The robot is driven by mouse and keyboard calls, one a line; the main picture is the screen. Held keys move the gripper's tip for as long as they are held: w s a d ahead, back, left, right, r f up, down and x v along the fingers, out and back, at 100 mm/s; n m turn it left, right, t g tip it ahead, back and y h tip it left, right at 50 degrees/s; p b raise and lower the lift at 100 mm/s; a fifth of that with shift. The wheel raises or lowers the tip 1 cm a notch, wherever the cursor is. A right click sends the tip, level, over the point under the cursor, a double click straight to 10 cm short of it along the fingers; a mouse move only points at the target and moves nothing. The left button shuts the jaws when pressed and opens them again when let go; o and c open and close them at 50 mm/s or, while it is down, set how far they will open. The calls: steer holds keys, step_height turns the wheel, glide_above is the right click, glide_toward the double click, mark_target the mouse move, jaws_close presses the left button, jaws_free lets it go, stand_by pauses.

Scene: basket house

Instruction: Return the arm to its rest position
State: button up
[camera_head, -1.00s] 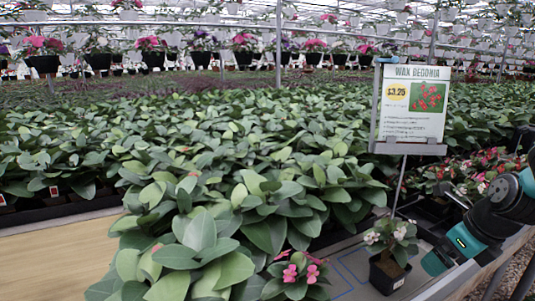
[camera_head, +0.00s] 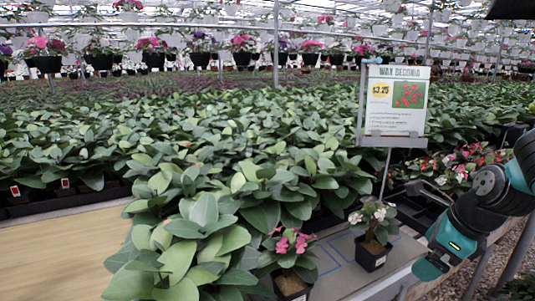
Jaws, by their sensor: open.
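My arm, with teal and black links, enters at the right edge and bends down beside the bench's right end.
A wax begonia price sign (camera_head: 394,103) stands on a post behind the white-flowered plant. Large leafy plants (camera_head: 190,245) fill the middle. Red and pink flowering plants (camera_head: 455,170) grow behind my arm. Bare wooden bench top (camera_head: 60,250) lies at the left front.

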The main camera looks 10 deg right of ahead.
steer(key=s+a+r+n+g, duration=0.1)
steer(key=s+a+r+n, duration=0.2)
steer(key=n, duration=0.8)
steer(key=s+a+r+n+g+y+p, duration=0.1)
steer(key=s+a+r+n, duration=0.3)
steer(key=s+a+n, duration=0.3)
steer(key=s+a+r+n+g+y+p, duration=0.1)
steer(key=s+a+r+n, duration=0.3)
steer(key=a+n, duration=0.6)
steer(key=s+n+g, duration=0.1)
steer(key=n, duration=0.5)
steer(key=shift+s+a+n, duration=0.3)
steer(key=shift+s+a, duration=0.05)
steer(key=shift+s, duration=0.05)
